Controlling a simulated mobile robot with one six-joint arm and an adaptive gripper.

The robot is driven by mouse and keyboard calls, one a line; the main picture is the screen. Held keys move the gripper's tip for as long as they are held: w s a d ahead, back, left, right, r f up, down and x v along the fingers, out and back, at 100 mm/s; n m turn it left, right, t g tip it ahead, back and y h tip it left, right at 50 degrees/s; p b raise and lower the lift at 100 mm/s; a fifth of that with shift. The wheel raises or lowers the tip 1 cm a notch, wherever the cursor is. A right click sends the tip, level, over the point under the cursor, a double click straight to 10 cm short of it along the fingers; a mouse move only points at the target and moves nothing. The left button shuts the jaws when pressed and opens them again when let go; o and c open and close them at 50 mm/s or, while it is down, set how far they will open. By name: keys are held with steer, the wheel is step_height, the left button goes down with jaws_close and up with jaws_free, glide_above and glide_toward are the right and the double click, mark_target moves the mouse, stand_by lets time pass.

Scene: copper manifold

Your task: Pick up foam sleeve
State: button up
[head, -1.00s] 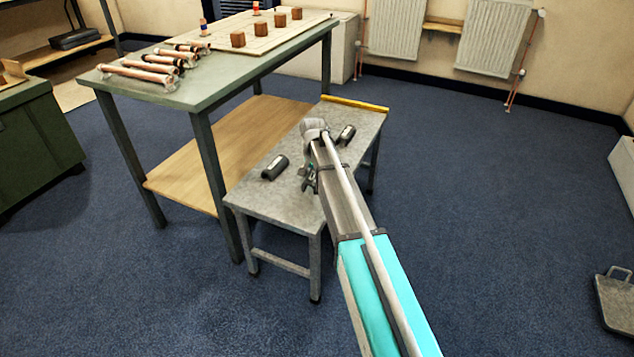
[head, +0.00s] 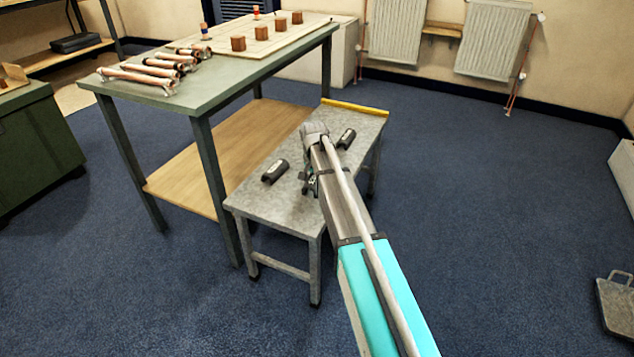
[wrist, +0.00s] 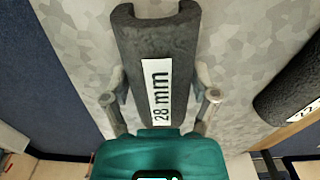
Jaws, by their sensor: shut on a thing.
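A dark grey foam sleeve (wrist: 160,50) with a white "28 mm" label lies lengthwise between the two fingers of my gripper (wrist: 161,103) in the wrist view. The fingers are shut on its sides, near the labelled end. The sleeve appears to be at or just above the grey bench top; I cannot tell if it touches. In the head view my gripper (head: 311,184) is low over the bench, and my arm hides most of the held sleeve. A second dark sleeve (wrist: 290,83), its label partly cut off, lies to the right in the wrist view.
The small grey bench (head: 255,198) also bears a dark sleeve on the left (head: 275,171) and another at the back right (head: 346,138). A green-topped table (head: 215,88) with copper pipes (head: 140,78) and wooden blocks (head: 262,32) stands close behind-left.

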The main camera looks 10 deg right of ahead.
mark_target(314, 177)
steer(key=shift+r, duration=0.2)
step_height(314, 177, up, 3)
steer(key=p, duration=0.3)
steer(key=s+a+r+p, duration=0.2)
steer(key=s+r+p, duration=0.7)
steer(key=s, duration=0.4)
steer(key=shift+s+a+r+p, duration=0.15)
steer(key=shift+s+r+p, duration=0.2)
steer(key=shift+p, duration=0.2)
stand_by(0.6)
steer(key=shift+s, duration=0.1)
